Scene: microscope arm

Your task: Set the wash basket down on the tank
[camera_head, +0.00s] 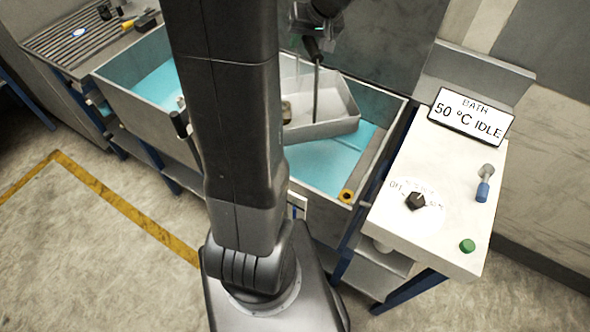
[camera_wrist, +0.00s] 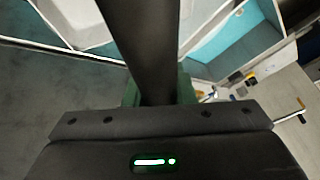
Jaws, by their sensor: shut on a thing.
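The wash basket (camera_head: 335,125) is a pale grey open tray in the head view, hanging over the right part of the tank. A thin upright rod rises from it toward my gripper (camera_head: 313,42). In the wrist view, my gripper (camera_wrist: 158,96) is shut on the basket's dark handle bar (camera_wrist: 143,45), between green pads. The tank (camera_head: 135,108) is a metal trough with a bright blue interior; it also shows in the wrist view (camera_wrist: 235,48). Blue is visible below and beside the basket. My arm hides the tank's middle and the basket's left end.
Right of the tank stands a white control panel (camera_head: 395,225) with a dark knob (camera_head: 415,201), a green button (camera_head: 467,246) and a blue-handled switch (camera_head: 483,190). Its display (camera_head: 470,114) reads "BATH 50 °C IDLE". A slatted drain bench (camera_head: 75,45) is at the far left.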

